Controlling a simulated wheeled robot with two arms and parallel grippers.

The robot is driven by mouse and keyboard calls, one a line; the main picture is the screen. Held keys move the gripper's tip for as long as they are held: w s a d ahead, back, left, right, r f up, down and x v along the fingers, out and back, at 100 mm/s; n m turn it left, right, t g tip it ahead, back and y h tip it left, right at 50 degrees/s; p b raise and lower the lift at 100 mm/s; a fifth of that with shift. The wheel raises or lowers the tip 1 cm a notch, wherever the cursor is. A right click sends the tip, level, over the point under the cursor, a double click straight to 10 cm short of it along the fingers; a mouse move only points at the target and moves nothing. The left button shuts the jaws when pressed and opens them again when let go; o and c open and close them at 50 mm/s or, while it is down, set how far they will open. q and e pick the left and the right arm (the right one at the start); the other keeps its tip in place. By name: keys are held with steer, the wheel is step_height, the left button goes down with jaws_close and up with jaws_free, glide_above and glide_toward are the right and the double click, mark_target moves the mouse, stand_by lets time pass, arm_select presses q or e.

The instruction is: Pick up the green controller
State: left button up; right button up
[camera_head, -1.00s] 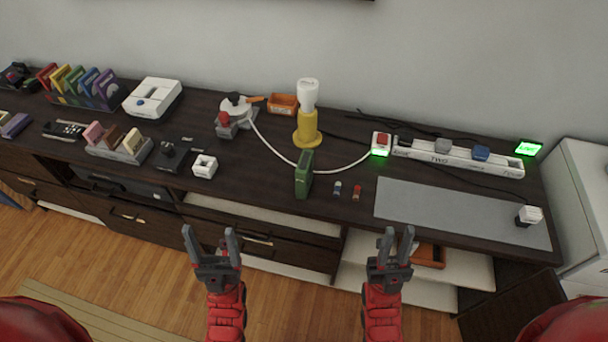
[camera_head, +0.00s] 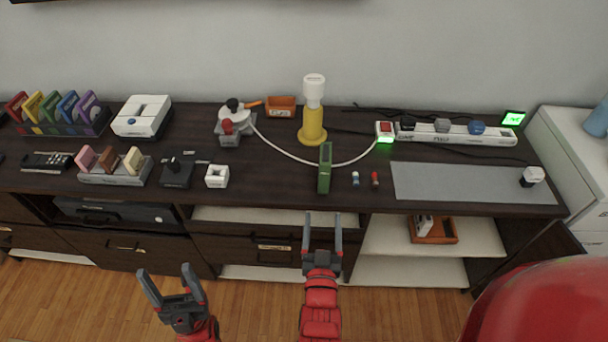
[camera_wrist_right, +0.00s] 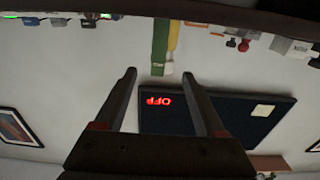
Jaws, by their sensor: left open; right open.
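A green, narrow, upright block (camera_head: 325,167), the only green thing that could be the controller, stands near the front edge of the dark cabinet top (camera_head: 270,180). My right gripper (camera_head: 322,215) is open and empty, in front of and below the block in the head view, lined up with it. In the right wrist view, which is upside down, the green block (camera_wrist_right: 160,45) is seen just beyond the open fingers (camera_wrist_right: 159,74), with a gap. My left gripper (camera_head: 166,270) is open and empty, low in front of the drawers, far from the block.
A yellow lamp-like stand (camera_head: 312,125) is behind the block. A white cable (camera_head: 285,153) curves behind it to a lit switch (camera_head: 385,131). Two small figures (camera_head: 365,180) stand close on its right, a white cube (camera_head: 217,176) farther left. A grey mat (camera_head: 460,183) lies at right.

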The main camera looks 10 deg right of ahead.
mark_target(326, 183)
steer(key=x, duration=0.8)
steer(key=f+b+x, duration=0.1)
steer(key=x, duration=0.3)
steer(key=shift+s+d, duration=0.1)
steer(key=shift+d, duration=0.2)
steer(key=shift+p+x, duration=0.3)
steer(key=shift+x, duration=2.45)
steer(key=shift+a, duration=0.2)
steer(key=shift+c, duration=0.3)
jaws_close()
